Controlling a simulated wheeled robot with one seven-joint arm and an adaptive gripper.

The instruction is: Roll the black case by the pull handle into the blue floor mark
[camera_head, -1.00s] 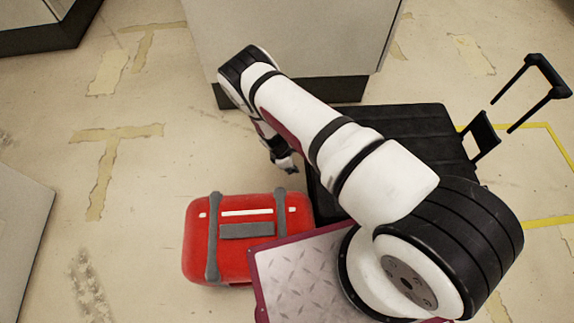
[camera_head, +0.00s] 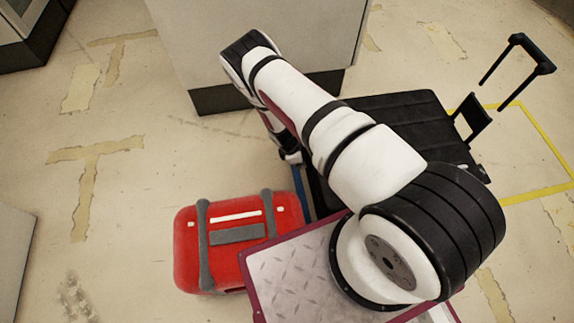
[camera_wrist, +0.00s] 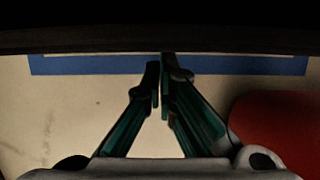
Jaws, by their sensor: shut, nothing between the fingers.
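The black case (camera_head: 400,112) lies flat on the floor, partly hidden behind my arm in the head view. Its pull handle (camera_head: 545,67) is extended at the right, away from my gripper. My gripper (camera_head: 292,157) is by the case's left side, low, with its fingers shut and empty. In the wrist view the fingertips (camera_wrist: 161,76) point at a dark edge, likely the case. A blue strip of the floor mark (camera_wrist: 225,65) runs under that edge. In the head view a short blue piece (camera_head: 300,187) shows between the black case and a red case; the rest is hidden.
The red case (camera_head: 238,238) with grey straps lies left of my base, close to the black case; it also shows in the wrist view (camera_wrist: 275,130). A grey cabinet (camera_head: 255,50) stands behind my arm. A yellow floor outline (camera_head: 540,130) is at the right. Floor at left is clear.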

